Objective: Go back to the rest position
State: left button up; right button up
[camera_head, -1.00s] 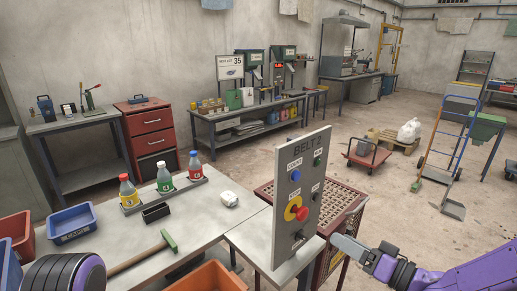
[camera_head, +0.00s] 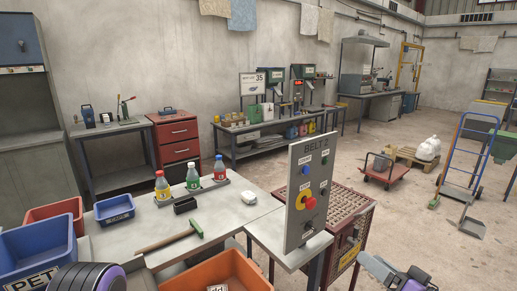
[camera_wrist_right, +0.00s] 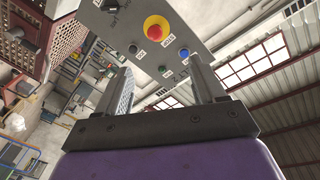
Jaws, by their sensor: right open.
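My right gripper (camera_head: 385,270) is at the bottom right of the head view, low and to the right of the BELT 2 control panel (camera_head: 294,228). In the right wrist view its two fingers stand apart with nothing held between them (camera_wrist_right: 163,85). The panel (camera_wrist_right: 190,38) shows beyond the fingertips there, with its red stop button (camera_wrist_right: 156,28) on yellow. I cannot tell the exact gap to the panel. A dark and purple part of my own body shows at the bottom left of the head view. My left gripper is not in view.
Open floor lies to the right (camera_head: 410,225).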

jog(key=s+d+f+m+g+h, duration=0.25)
jog(key=f+h, duration=0.25)
jog(key=f, duration=0.5)
jog(key=s+d+f+m+g+h, duration=0.25)
jog(key=f+m+h, duration=0.2)
jog(key=f, duration=0.55)
jog(key=s+f+g+h, duration=0.1)
jog(key=s+f+g, duration=0.2)
jog(key=s+f, duration=0.5)
jog(key=s+a+f+n+g+h, duration=0.1)
jog(key=s+f+g, duration=0.3)
jog(key=s+f, duration=0.4)
jog(key=s+b, duration=0.1)
jog(key=s, duration=0.6)
jog(key=shift+s+a+f, duration=0.15)
jog(key=shift+s+a, duration=0.05)
jog(key=shift+s, duration=0.2)
jog(key=shift+h, duration=0.25)
